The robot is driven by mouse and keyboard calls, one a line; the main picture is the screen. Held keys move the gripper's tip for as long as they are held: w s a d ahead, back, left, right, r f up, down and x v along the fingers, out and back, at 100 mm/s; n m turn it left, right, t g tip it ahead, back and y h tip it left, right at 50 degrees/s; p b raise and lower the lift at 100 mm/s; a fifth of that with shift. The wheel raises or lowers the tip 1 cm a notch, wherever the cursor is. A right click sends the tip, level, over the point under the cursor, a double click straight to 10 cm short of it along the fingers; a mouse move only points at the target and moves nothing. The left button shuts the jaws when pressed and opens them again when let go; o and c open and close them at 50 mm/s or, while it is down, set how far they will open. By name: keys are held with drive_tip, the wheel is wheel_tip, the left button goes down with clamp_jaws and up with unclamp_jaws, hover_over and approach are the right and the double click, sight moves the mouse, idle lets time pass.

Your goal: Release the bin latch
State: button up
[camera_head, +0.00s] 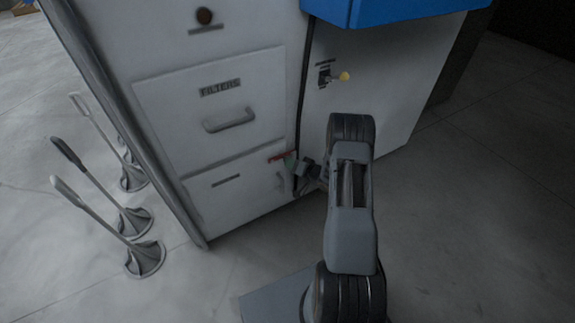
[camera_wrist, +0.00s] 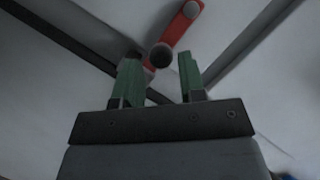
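The bin latch is a red lever (camera_wrist: 184,22) with a dark round knob (camera_wrist: 161,55) near its lower end in the wrist view. In the head view the red latch (camera_head: 281,155) is on the cabinet front, near the right edge of the lower bin front (camera_head: 235,195). My gripper (camera_wrist: 158,62) has its two green fingers apart, with the knob showing in the gap at the fingertips. I cannot tell whether either finger touches it. In the head view my gripper (camera_head: 292,164) is at the latch and partly hides it.
A drawer marked FILTERS (camera_head: 215,105) with a bar handle is above the bin. A yellow-tipped switch (camera_head: 341,76) is on the panel to the right, under a blue hood (camera_head: 395,8). Several floor levers (camera_head: 135,222) stand left of the cabinet. Floor to the right is clear.

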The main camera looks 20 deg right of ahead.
sight(284, 159)
drive_tip(key=shift+b+x, duration=0.35)
drive_tip(key=shift+x, duration=1.35)
clamp_jaws()
